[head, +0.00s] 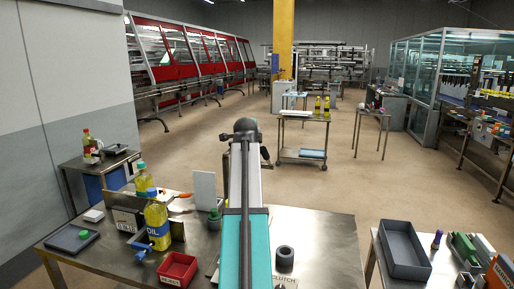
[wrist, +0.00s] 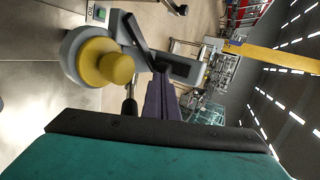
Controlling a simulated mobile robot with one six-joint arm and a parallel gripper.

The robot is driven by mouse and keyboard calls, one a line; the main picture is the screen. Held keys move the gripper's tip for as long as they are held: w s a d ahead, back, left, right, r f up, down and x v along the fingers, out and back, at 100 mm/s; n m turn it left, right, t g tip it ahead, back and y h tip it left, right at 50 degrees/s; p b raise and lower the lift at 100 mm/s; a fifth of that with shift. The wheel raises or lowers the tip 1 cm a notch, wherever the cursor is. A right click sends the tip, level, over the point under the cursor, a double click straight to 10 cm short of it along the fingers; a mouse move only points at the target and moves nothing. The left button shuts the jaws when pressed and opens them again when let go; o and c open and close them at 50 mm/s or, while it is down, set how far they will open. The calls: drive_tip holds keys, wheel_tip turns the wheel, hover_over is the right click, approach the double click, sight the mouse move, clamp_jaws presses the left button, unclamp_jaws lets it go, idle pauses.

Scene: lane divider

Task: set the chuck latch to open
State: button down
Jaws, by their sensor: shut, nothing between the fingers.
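In the wrist view, my gripper (wrist: 161,78) shows as dark purple fingers, shut and empty, reaching up from the black edge of my teal housing. Just beyond and to the left is a round grey fitting (wrist: 72,50) with a yellow hub (wrist: 108,65), seemingly the chuck latch. A dark lever (wrist: 140,38) and a grey bar (wrist: 183,69) lie by the fingertips. I cannot tell whether the fingers touch them. In the head view my arm hides the middle of the table and I cannot make out the latch or the fingertips.
The metal table (head: 330,235) holds a yellow oil bottle (head: 157,225), a red bin (head: 177,269), a white panel (head: 205,190) and a black ring-shaped part (head: 285,255). A dark tray (head: 404,250) stands on the right table. The front table's right side is mostly clear.

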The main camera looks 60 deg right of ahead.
drive_tip(key=shift+w+d+b, duration=0.5)
drive_tip(key=shift+d+b, duration=0.1)
drive_tip(key=shift+d, duration=0.05)
drive_tip(key=shift+w, duration=0.25)
drive_tip(key=shift+a, duration=0.1)
drive_tip(key=shift+a+r, duration=0.1)
drive_tip(key=shift+r, duration=0.05)
